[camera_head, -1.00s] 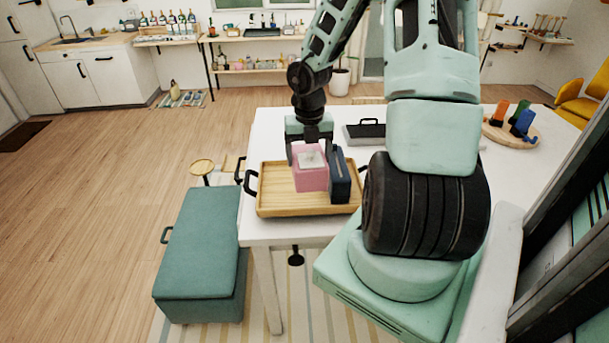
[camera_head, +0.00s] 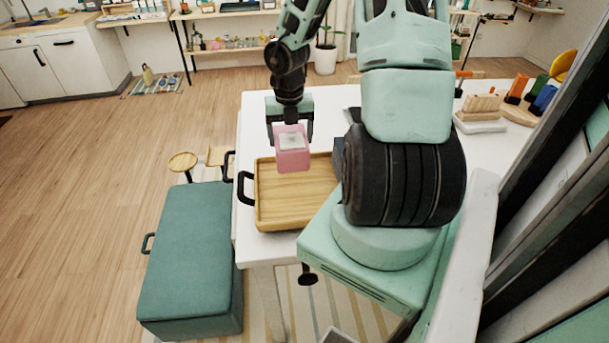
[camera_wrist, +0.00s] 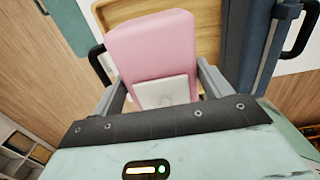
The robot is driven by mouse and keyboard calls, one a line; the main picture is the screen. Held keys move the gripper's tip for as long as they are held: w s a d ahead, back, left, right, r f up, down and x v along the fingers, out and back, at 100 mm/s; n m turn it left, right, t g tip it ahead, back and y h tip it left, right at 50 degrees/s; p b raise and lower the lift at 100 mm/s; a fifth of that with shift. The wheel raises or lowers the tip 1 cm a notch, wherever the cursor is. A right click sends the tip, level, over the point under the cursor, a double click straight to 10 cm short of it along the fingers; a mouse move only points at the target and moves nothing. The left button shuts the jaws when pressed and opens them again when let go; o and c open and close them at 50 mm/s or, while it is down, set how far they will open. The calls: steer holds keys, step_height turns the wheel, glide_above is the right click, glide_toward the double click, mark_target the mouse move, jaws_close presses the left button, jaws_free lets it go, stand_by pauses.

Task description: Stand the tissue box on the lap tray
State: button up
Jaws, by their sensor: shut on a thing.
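The tissue box (camera_head: 292,153) is pink with a pale panel on its top. My gripper (camera_head: 290,132) is shut on it from above, and the wrist view shows the box (camera_wrist: 152,45) between the two fingers (camera_wrist: 160,90). The lap tray (camera_head: 290,205) is wooden with black handles and lies on the white table. The box overlaps the tray's far edge in the head view and appears to be held above it. Whether its bottom touches anything cannot be told. My arm hides the tray's right side.
A dark blue object (camera_head: 338,158) stands at the tray's right, partly hidden by my arm; it also shows in the wrist view (camera_wrist: 248,45). A teal bench (camera_head: 188,255) stands left of the table (camera_head: 252,125). A wooden rack (camera_head: 483,103) and colored holders (camera_head: 530,92) are at the right.

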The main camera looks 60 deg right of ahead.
step_height(320, 180, down, 8)
steer(key=shift+f+b, duration=0.25)
steer(key=shift+b, duration=0.1)
steer(key=shift+f, duration=0.15)
steer(key=o, duration=1.3)
